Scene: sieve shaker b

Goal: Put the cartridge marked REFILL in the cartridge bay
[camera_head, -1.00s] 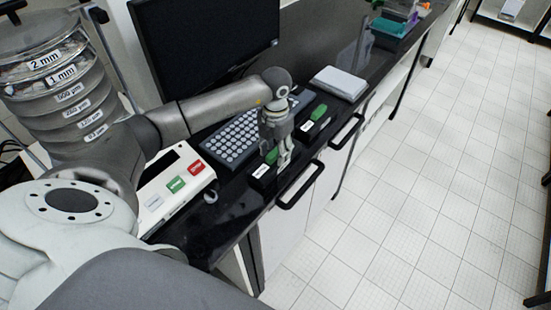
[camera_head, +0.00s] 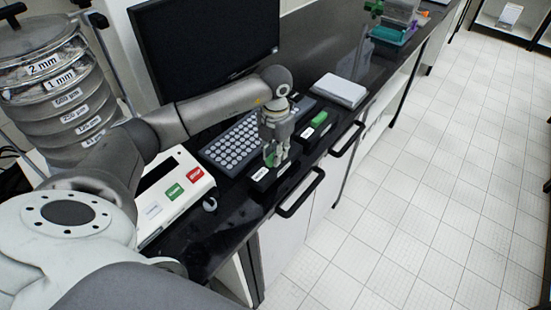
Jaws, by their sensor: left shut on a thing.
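My left gripper (camera_head: 272,155) points down over the nearer black holder (camera_head: 263,185) at the desk's front edge. It is shut on a green cartridge (camera_head: 269,159), largely hidden by the fingers. I cannot tell whether the cartridge is still seated in the holder. A second green cartridge (camera_head: 319,119) lies in the farther black holder (camera_head: 312,136). Both holders carry small white labels, too small to read, so I cannot tell which one says REFILL. I cannot make out the cartridge bay. My right gripper is not in view.
A keyboard (camera_head: 232,146) lies behind the holders, with a monitor (camera_head: 205,45) at the back. A control panel (camera_head: 165,207) with red and green buttons is at left, near the sieve stack (camera_head: 55,95). Drawer handles stick out in front.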

